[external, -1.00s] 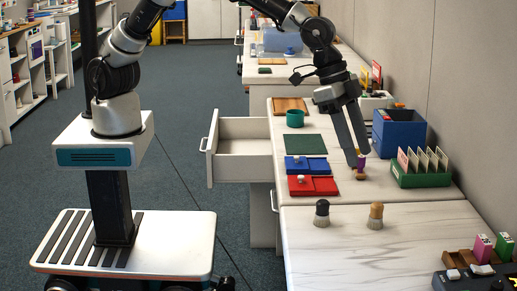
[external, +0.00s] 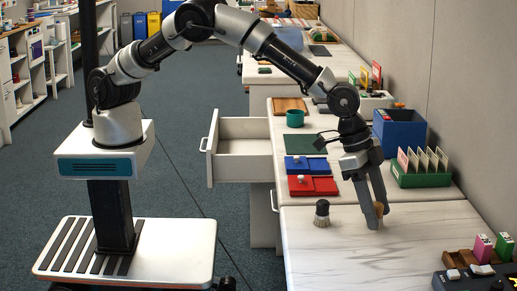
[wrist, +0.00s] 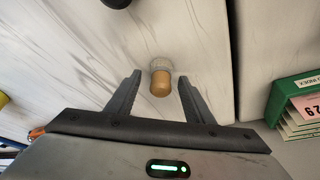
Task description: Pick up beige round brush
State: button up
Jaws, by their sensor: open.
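The beige round brush (wrist: 160,82) stands on the marble-patterned table, its tan handle up and its pale bristles down. In the external view the brush (external: 379,210) is mostly hidden behind my fingers. My gripper (external: 377,220) is open and points down at the brush. In the wrist view my gripper (wrist: 157,82) has one finger on either side of the brush, with a gap between each finger and the handle. I cannot tell how far down the fingertips are relative to the bristles.
A black-handled brush (external: 322,213) stands to the left on the same table. A green card holder (external: 421,177) and a blue bin (external: 399,133) stand behind.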

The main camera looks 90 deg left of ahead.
jog(key=shift+w+f, duration=0.1)
jog(key=shift+f, duration=0.05)
jog(key=c, duration=1.1)
